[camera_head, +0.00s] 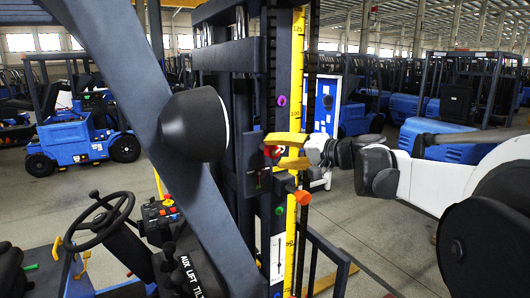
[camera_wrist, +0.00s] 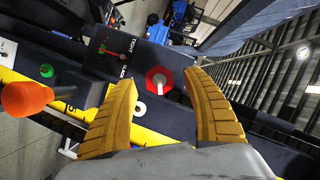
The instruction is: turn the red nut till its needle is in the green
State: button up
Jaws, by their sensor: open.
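The red nut (camera_wrist: 159,80) is a hexagon around a pale stud end in the wrist view. In the head view only a bit of red (camera_head: 269,150) shows beside the fingers. My gripper (camera_wrist: 159,79) is open, its yellow ribbed fingers to either side of the nut with visible gaps. In the head view my gripper (camera_head: 286,151) is at the mast. A small dark gauge (camera_wrist: 113,45) marked TIGHT and SLACK lies up and left of the nut. Its needle looks red, with a little green near one end; exactly where the needle points is too small to tell.
An orange knob (camera_head: 302,197) sticks out below my gripper, near a green knob (camera_head: 279,210). A steering wheel (camera_head: 98,220) stands at left. Blue forklifts (camera_head: 75,135) fill the background.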

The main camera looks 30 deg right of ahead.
jog(key=v, duration=1)
